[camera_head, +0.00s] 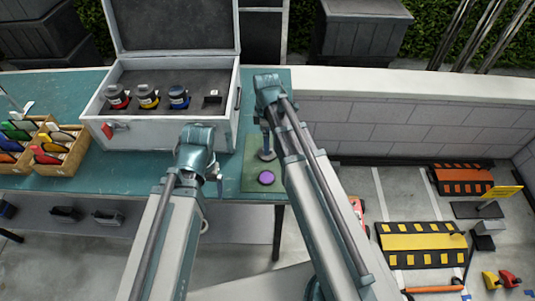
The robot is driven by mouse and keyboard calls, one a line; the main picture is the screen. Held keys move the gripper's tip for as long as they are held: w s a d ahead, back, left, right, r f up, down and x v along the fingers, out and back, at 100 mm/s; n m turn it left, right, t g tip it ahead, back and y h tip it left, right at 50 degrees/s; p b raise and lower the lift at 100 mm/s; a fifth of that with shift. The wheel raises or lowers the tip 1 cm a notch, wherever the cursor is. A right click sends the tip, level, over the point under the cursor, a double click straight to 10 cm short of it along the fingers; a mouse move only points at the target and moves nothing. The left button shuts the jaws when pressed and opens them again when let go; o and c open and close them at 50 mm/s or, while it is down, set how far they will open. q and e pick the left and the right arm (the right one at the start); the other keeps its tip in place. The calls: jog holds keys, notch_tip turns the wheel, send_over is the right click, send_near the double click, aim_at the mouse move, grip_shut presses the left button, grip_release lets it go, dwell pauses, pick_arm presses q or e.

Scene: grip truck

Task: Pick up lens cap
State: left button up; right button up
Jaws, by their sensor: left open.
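A purple round cap (266,178), which looks like the lens cap, lies flat on a green mat (252,165) at the right end of the teal table. My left gripper (217,184) is open, left of the cap and apart from it, partly hidden behind its own wrist. My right gripper (266,154) hangs over the mat just beyond the cap. It is small and dark here, and I cannot tell if its fingers are apart.
An open white case (174,130) with several lenses in grey foam stands on the teal table (55,180). Wooden trays (62,160) of coloured items stand at left. Yellow and orange ramps (421,242) lie on the ground at right.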

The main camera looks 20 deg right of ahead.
pick_arm(q)
notch_tip(320, 180, down, 5)
jog(key=b, duration=0.5)
jog(key=shift+f, duration=0.1)
pick_arm(e)
notch_tip(320, 180, down, 5)
jog(key=shift+s+f, duration=0.1)
jog(key=shift+f, duration=0.05)
